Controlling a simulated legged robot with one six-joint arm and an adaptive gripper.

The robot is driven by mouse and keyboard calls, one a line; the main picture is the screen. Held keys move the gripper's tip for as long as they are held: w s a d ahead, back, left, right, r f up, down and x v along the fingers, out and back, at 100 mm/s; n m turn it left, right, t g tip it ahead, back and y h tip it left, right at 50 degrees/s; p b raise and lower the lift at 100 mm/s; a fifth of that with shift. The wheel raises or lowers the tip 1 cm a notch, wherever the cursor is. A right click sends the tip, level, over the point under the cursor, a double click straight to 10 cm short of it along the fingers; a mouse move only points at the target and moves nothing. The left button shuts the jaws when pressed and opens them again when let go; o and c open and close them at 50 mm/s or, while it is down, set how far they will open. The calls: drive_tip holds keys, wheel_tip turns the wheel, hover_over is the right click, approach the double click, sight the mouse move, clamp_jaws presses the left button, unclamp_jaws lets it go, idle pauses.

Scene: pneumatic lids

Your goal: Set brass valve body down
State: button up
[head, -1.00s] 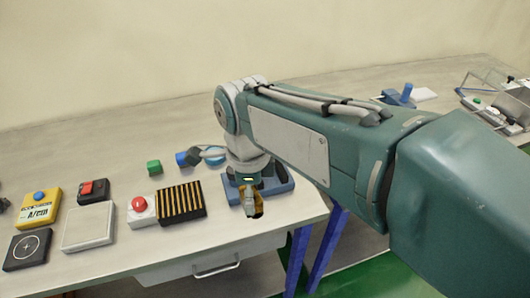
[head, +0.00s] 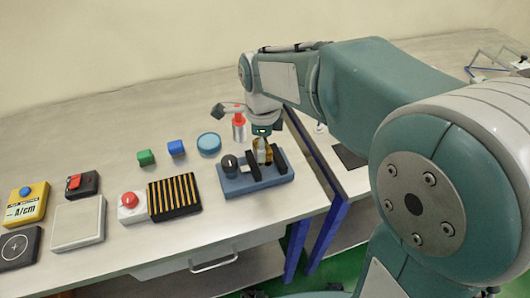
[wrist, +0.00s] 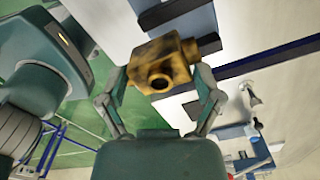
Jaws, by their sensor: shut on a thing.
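The brass valve body (wrist: 160,62) is a yellow-brass block with a round dark port, gripped between the two fingers of my gripper (wrist: 158,82) in the wrist view. In the head view the valve body (head: 262,152) is small and partly hidden by my gripper (head: 262,143). It appears over the right part of a blue fixture (head: 238,188), beside black upright blocks. I cannot tell whether it touches the fixture. The fixture's blue edge and black bars also show close to the valve body in the wrist view.
Left of the fixture are a black-and-yellow striped pad (head: 174,197) and a red push button (head: 130,203). The bench edge is close in front.

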drive_tip(key=w+f, duration=0.2)
drive_tip(key=shift+w+d+f, duration=0.2)
drive_tip(key=shift+d+f, duration=0.15)
drive_tip(key=shift+f, duration=0.05)
drive_tip(key=shift+w+f, duration=0.2)
drive_tip(key=shift+f, duration=0.8)
drive_tip(key=shift+w+f, duration=0.15)
drive_tip(key=shift+f, duration=0.8)
drive_tip(key=shift+f, duration=0.1)
drive_tip(key=o, duration=1.1)
wheel_tip(320, 180, up, 12)
drive_tip(key=shift+r, duration=0.1)
